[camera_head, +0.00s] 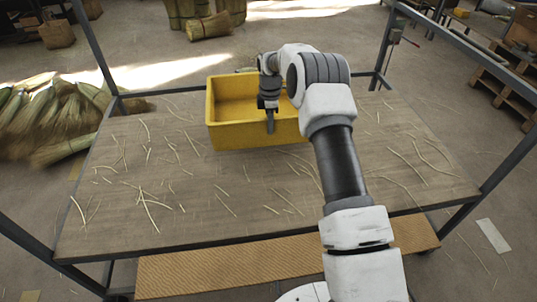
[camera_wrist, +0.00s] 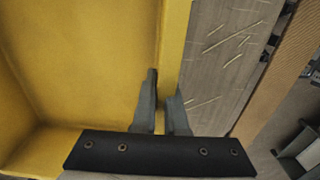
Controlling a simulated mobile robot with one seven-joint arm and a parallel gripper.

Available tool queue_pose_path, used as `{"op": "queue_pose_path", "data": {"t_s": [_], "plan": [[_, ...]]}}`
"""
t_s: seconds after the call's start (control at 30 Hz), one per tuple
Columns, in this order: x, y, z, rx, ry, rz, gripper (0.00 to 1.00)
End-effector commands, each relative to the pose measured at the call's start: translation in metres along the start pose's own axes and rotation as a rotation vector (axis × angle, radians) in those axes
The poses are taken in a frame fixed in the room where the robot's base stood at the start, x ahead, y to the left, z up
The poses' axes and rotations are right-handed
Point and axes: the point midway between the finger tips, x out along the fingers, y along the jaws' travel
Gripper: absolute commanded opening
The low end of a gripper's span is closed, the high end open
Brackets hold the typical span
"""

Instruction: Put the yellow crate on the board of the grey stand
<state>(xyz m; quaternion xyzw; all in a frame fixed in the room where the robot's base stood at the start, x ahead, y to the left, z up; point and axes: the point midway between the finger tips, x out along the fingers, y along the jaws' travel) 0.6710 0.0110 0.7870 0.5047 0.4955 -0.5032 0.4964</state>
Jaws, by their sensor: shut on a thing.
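The yellow crate (camera_head: 228,134) is upright and empty, over the far middle part of the board (camera_head: 200,205) of the grey stand (camera_head: 97,52). I cannot tell whether its base touches the board or is slightly above it. My gripper (camera_head: 270,122) is shut on the crate's near wall, with one finger outside and one inside. In the wrist view, the fingers (camera_wrist: 164,88) straddle the yellow wall (camera_wrist: 172,50), and the crate's inside fills the left. My arm hides the crate's right end.
Thin straw pieces (camera_head: 140,195) lie scattered over the board, with clear room left, right and in front of the crate. Grey posts rise at the stand's corners. A ribbed tan lower shelf (camera_head: 220,272) shows below the front edge. Straw bundles (camera_head: 50,115) lie on the floor at left.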

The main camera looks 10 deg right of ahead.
Motion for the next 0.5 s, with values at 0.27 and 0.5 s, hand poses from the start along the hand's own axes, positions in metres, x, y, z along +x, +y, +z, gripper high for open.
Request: {"op": "queue_pose_path", "data": {"t_s": [0.27,0.5], "plan": [[0.009,-0.014,-0.014,-0.02,0.0,0.006,0.0],[0.032,-0.043,-0.038,-0.021,0.0,0.006,0.0]]}}
